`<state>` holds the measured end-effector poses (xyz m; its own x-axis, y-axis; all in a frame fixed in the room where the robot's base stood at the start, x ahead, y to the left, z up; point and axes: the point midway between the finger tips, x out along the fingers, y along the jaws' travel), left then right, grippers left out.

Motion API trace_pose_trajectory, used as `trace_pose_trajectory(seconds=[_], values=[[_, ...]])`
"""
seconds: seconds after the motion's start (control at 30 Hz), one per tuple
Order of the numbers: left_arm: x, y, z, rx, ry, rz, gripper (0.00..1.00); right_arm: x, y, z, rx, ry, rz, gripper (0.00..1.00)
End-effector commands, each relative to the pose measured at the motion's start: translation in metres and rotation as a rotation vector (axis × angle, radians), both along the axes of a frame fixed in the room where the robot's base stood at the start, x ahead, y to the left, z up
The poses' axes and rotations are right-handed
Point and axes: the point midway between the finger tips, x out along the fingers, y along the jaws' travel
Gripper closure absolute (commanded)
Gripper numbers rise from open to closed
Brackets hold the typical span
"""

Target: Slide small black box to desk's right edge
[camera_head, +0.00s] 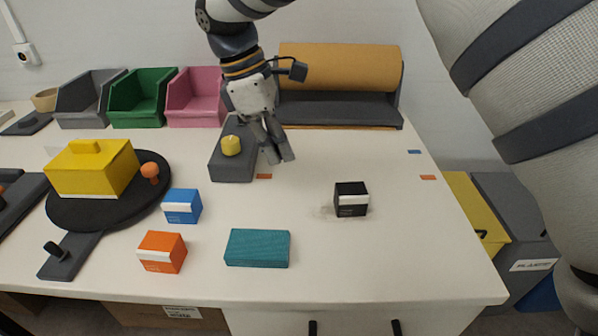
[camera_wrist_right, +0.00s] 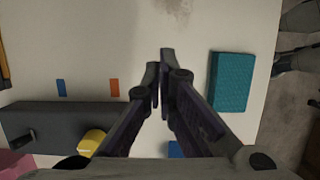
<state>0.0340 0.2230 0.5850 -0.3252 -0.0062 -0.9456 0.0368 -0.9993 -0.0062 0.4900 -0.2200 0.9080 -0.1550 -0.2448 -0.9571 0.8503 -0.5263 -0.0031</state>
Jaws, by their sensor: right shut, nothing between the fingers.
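The small black box (camera_head: 351,199) with a white band stands on the right half of the white desk (camera_head: 400,265), away from its right edge. It is not visible in the right wrist view. My right gripper (camera_head: 283,156) is over the desk, to the left of and behind the box, apart from it. Its fingers are shut and empty; they also show in the right wrist view (camera_wrist_right: 163,68). My left gripper is not in view.
A teal box (camera_head: 258,248), a blue box (camera_head: 182,206) and an orange box (camera_head: 162,252) stand on the desk. A grey block with a yellow knob (camera_head: 231,146) is beside my gripper. The desk right of the black box is clear; bins (camera_head: 515,225) stand beyond the edge.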

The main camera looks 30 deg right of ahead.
Motion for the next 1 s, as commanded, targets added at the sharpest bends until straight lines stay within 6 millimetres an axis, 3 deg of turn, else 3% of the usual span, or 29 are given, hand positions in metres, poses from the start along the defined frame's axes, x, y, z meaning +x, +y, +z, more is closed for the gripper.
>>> trace_pose_trajectory(seconds=[0.47,0.7,1.0], values=[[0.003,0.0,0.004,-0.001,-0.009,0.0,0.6,-0.016,-0.024,-0.093,0.0,0.004,-0.001,1.0],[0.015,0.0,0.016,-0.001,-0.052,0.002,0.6,-0.033,-0.052,-0.089,0.001,-0.006,-0.003,1.0],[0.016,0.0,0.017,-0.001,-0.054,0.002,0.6,-0.037,-0.058,-0.093,0.0,0.0,-0.001,1.0]])
